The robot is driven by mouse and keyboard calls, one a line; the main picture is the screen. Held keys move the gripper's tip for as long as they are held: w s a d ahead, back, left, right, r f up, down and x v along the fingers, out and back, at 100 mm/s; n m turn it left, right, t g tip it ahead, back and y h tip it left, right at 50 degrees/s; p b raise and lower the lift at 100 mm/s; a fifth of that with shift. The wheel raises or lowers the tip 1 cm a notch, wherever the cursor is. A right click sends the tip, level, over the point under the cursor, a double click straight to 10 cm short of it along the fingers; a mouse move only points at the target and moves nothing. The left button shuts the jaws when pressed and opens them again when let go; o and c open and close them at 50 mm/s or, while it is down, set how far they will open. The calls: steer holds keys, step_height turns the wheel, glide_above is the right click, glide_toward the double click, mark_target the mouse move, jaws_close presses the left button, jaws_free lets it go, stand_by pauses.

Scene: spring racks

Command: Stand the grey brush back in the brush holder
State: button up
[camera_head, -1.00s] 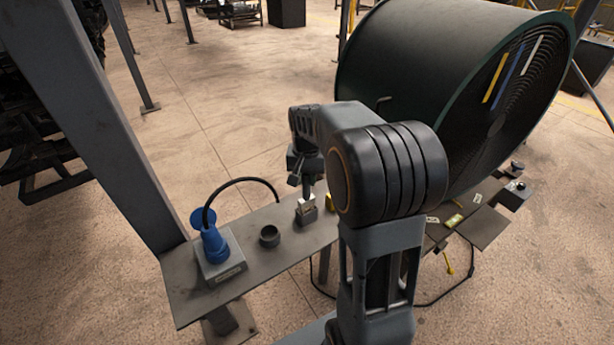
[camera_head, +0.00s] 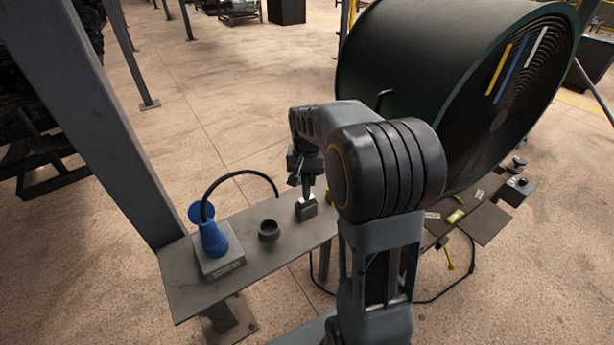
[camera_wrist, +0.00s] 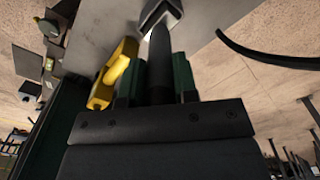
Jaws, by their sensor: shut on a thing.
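My gripper (camera_head: 306,178) is over the narrow grey shelf and is shut on the grey brush (camera_wrist: 159,48). In the wrist view the dark grey handle lies between the two green-backed fingers (camera_wrist: 160,72). In the head view the brush points straight down. Its lower end meets a small grey block-shaped holder (camera_head: 307,210), which I take for the brush holder. The brush's lower end appears to be inside it; its depth is hidden. In the wrist view the pale-edged holder (camera_wrist: 150,8) shows at the handle's far end.
A dark round cup (camera_head: 269,230) stands left of the holder on the shelf (camera_head: 251,261). Further left is a blue plug (camera_head: 211,236) on a grey box (camera_head: 222,262), with a black cable arching over. A yellow object (camera_wrist: 117,73) is close beside the fingers. A big dark reel (camera_head: 425,75) stands behind right.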

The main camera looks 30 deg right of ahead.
steer(key=shift+f, duration=0.15)
steer(key=o, duration=1)
step_height(320, 180, up, 14)
steer(key=shift+s, duration=0.1)
stand_by(0.3)
